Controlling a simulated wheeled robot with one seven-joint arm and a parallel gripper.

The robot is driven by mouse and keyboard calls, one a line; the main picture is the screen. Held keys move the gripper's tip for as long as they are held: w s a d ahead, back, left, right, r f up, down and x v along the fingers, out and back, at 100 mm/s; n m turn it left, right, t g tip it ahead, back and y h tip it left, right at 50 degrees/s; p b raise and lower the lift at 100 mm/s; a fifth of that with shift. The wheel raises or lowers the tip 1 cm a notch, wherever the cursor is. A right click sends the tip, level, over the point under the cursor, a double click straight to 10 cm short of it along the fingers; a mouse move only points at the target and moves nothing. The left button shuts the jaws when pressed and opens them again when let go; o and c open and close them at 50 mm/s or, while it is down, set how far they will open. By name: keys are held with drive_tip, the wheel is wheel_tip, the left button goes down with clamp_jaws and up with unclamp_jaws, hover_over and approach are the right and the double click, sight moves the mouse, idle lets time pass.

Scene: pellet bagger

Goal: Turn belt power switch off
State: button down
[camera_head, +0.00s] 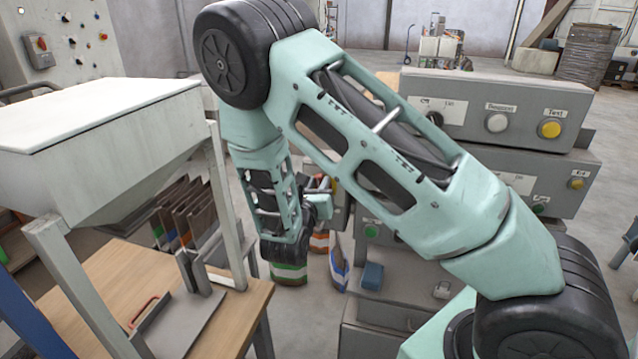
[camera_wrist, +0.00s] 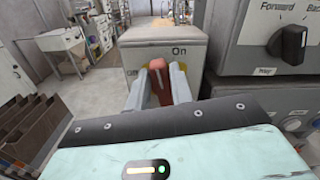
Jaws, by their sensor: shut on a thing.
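The belt power switch is a red-orange handle (camera_wrist: 160,82) on a yellow plate on the front of a grey box (camera_wrist: 190,52) in the wrist view. My gripper (camera_wrist: 158,78) is shut on this handle, with one pale finger on each side of it. A label on the left is mostly hidden by my finger. The handle looks close to upright, leaning slightly left at its top. In the head view my arm hides the switch, and the fingers are too small to make out clearly.
A control box with a black Forward/Back knob (camera_wrist: 288,41) stands close on the right in the wrist view. In the head view, stacked control boxes (camera_head: 497,112) stand behind my arm. A hopper (camera_head: 95,140) and wooden table (camera_head: 115,275) stand on the left.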

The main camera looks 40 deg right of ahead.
drive_tip(key=n, duration=0.1)
drive_tip(key=n+p, duration=0.2)
drive_tip(key=shift+w+a+f+n, duration=0.1)
drive_tip(key=shift+a+f+n, duration=0.2)
drive_tip(key=shift+n, duration=0.1)
drive_tip(key=shift+w+a+f+n+p, duration=0.1)
drive_tip(key=shift+f+n+p, duration=0.25)
drive_tip(key=shift+n+p, duration=1.1)
drive_tip(key=shift+w+d+f+n+p, duration=0.15)
drive_tip(key=shift+f+n+p, duration=0.3)
drive_tip(key=shift+n, duration=2.05)
drive_tip(key=shift+w+a+f+n+p, duration=0.2)
drive_tip(key=shift+n+p, duration=0.8)
drive_tip(key=shift+n, duration=0.95)
drive_tip(key=shift+s+f, duration=0.1)
drive_tip(key=c, duration=1.3)
unclamp_jaws()
